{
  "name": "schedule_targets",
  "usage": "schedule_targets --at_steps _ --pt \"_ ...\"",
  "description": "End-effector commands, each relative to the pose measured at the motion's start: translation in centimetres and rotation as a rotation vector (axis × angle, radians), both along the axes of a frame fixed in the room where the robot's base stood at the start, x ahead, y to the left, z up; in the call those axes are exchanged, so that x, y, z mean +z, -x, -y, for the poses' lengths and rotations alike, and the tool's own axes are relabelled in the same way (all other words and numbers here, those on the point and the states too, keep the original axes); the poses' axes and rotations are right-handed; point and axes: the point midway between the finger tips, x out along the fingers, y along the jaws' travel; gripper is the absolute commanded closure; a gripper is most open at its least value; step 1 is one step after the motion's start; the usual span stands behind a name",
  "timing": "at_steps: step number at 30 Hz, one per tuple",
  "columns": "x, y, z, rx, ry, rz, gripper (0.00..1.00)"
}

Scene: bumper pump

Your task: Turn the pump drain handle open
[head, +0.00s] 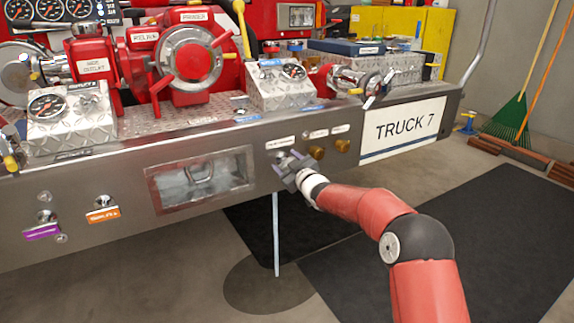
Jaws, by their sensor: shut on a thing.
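The pump drain handle (279,157) is on the front face of the steel bumper (235,151), under a small white label. My gripper (288,166) is shut on it, and the fingers hide most of it. The handle's exact angle cannot be made out. Straight below, a thin pale blue stream (276,235), which looks like water, runs from under the bumper to the floor. A dark round patch (262,296) lies on the floor around where it ends.
Two brass knobs (317,153) sit just right of the handle. A recessed clear window (200,180) is to its left, with purple-tagged and orange-tagged pulls (102,215) farther left. Red pump parts (188,60) and gauges stand on top. Dark mats (450,240) cover the floor at right.

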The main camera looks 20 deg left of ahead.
Motion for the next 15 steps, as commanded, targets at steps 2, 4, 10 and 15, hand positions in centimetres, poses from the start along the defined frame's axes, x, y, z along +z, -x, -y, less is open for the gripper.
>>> schedule_targets --at_steps 2,4,10,15 --pt "-0.28 0.05 -0.06 0.0 0.02 0.025 0.65" --pt "-0.39 0.05 -0.04 0.0 0.044 0.053 0.65" --pt "-0.61 0.12 -0.12 0.0 0.143 0.169 0.65" --pt "-0.61 0.15 -0.14 0.001 0.247 0.292 0.65"
